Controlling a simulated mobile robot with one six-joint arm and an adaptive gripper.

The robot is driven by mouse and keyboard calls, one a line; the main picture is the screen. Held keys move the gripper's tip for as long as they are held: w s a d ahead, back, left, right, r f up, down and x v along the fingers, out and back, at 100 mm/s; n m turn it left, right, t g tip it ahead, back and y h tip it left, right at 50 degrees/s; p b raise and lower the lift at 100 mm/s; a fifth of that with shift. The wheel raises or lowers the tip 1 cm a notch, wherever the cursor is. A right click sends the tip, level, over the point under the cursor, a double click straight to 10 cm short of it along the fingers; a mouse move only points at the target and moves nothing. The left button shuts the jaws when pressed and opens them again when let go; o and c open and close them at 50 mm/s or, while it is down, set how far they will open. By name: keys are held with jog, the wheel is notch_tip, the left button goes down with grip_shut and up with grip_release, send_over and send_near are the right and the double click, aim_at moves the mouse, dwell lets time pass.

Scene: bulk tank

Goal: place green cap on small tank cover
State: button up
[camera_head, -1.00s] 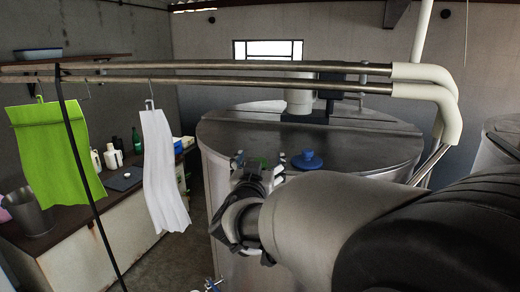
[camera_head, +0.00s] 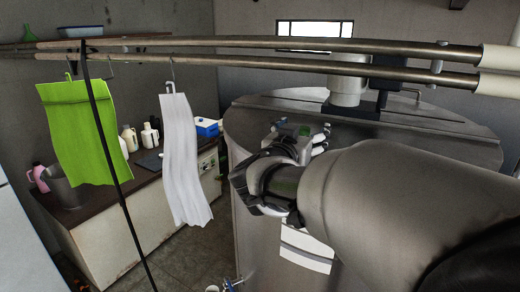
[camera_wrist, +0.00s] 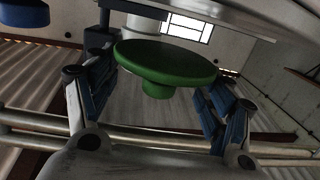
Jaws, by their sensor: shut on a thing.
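My gripper (camera_wrist: 155,90) is shut on the green cap (camera_wrist: 165,52), a round disc with a short stem below it. The cap sits between the two blue-padded fingers, disc upward and slightly tilted, in the wrist view. In the head view my gripper (camera_head: 312,142) is over the near left part of the large round metal tank's top (camera_head: 425,135), and the cap is mostly hidden there. I cannot tell a separate small cover on the tank from the rest of its top, since my arm blocks much of it.
A blue cap (camera_wrist: 22,12) shows at the upper left of the wrist view. Two metal pipes (camera_head: 260,60) run across above the tank. Green (camera_head: 82,130) and white (camera_head: 183,160) cloths hang at left, before a counter (camera_head: 140,205) with several bottles. Floor shows between counter and tank.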

jog(key=shift+f+b, duration=0.4)
jog(key=shift+f, duration=1.6)
jog(key=shift+s, duration=0.1)
jog(key=shift+f, duration=0.25)
jog(key=o, duration=0.7)
jog(key=shift+r, duration=0.1)
